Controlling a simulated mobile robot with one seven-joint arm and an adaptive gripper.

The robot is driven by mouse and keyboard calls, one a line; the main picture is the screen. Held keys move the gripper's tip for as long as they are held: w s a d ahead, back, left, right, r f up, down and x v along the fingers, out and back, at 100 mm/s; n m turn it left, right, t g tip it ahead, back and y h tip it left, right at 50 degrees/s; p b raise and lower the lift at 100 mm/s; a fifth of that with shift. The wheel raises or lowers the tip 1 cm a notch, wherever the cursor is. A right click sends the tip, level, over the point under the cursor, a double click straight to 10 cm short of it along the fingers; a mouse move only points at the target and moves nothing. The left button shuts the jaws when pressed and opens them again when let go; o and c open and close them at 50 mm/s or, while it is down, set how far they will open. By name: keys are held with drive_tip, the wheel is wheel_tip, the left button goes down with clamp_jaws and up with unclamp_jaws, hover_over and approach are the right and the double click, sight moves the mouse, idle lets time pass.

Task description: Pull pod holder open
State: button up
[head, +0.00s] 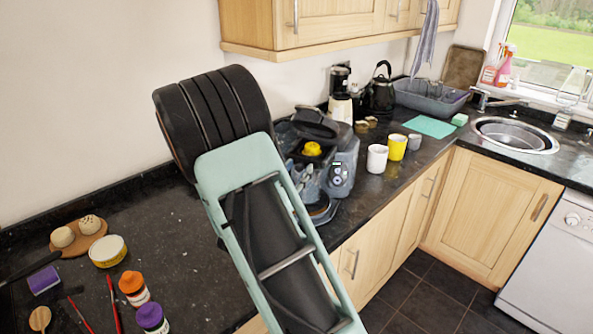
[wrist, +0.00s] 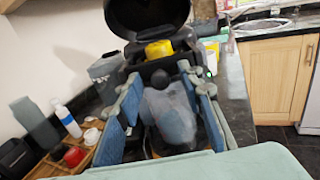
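The blue-grey pod coffee machine (head: 340,172) stands on the dark counter, partly hidden behind my arm in the head view. Its black lid (wrist: 150,18) is raised. A yellow pod (head: 312,148) sits in the dark top opening under the lid; it also shows in the wrist view (wrist: 158,49). The pod holder's edges are hard to make out. My gripper (wrist: 170,86) is open, its blue-padded fingers wide apart on either side of the machine's blurred grey-blue front. I cannot tell whether they touch it.
A white mug (head: 377,158), a yellow mug (head: 397,147) and a grey cup (head: 414,142) stand right of the machine. A kettle (head: 382,94) stands behind. Paint pots and a wooden board (head: 78,238) lie on the left counter. Wall cupboards (head: 340,22) hang above.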

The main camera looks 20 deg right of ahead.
clamp_jaws()
drive_tip(key=v, duration=0.8)
drive_tip(key=shift+s+a, duration=0.25)
drive_tip(key=shift+a, duration=0.1)
drive_tip(key=shift+o, duration=0.2)
unclamp_jaws()
